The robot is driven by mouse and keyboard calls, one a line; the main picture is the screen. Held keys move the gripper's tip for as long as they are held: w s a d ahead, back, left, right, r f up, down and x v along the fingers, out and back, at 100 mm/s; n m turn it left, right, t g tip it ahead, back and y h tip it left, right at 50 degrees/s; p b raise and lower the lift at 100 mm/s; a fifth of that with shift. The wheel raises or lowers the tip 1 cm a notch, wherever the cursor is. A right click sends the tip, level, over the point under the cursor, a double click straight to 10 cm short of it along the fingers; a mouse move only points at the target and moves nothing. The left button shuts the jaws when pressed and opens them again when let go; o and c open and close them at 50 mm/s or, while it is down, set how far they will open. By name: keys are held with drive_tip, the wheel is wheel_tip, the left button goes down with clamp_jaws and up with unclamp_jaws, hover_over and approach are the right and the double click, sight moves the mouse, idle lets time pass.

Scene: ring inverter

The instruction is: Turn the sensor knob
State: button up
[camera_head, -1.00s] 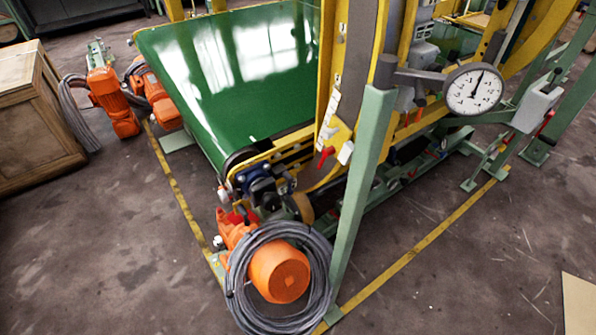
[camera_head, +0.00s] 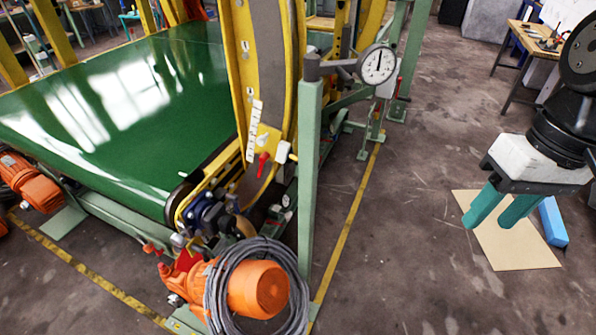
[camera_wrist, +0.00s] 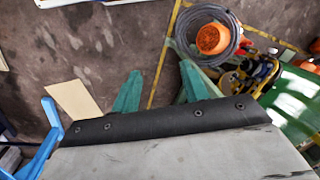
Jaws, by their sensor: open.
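A round white dial gauge (camera_head: 378,64) with a black needle sits on a dark arm at the top of a green post (camera_head: 309,180). A small red knob or lever (camera_head: 262,164) shows on the yellow machine frame left of the post; I cannot tell whether it is the sensor knob. My gripper (camera_head: 490,215) is at the right of the head view, apart from the machine, with its two teal fingers open and empty. In the wrist view, the fingers (camera_wrist: 159,82) are spread with only floor and distant machine parts beyond them.
An orange motor (camera_head: 258,290) with a coiled grey cable stands at the post's foot. A green conveyor belt (camera_head: 120,100) lies to the left. A tan board (camera_head: 520,250) lies on the floor below my gripper. Floor between the yellow line (camera_head: 352,228) and the board is clear.

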drive_tip(key=w+a+f+n+g+y, duration=0.2)
drive_tip(key=w+a+f+n+y, duration=0.1)
drive_tip(key=w+a+y, duration=0.4)
drive_tip(key=w+a+f+n+g+y, duration=0.25)
drive_tip(key=w+a, duration=0.25)
drive_tip(key=w, duration=0.5)
drive_tip(key=w+a+f+t+y, duration=0.2)
drive_tip(key=w+f+t+y, duration=0.1)
drive_tip(key=w+f, duration=0.55)
drive_tip(key=w+a+f+t+y, duration=0.2)
drive_tip(key=w+f+t+y, duration=0.15)
drive_tip(key=w+f, duration=0.45)
drive_tip(key=shift+n+g, duration=0.25)
drive_tip(key=shift+g, duration=0.15)
drive_tip(key=a, duration=0.4)
drive_tip(key=a+f, duration=0.1)
drive_tip(key=a, duration=0.2)
drive_tip(key=shift+s, duration=0.4)
drive_tip(key=c, duration=0.7)
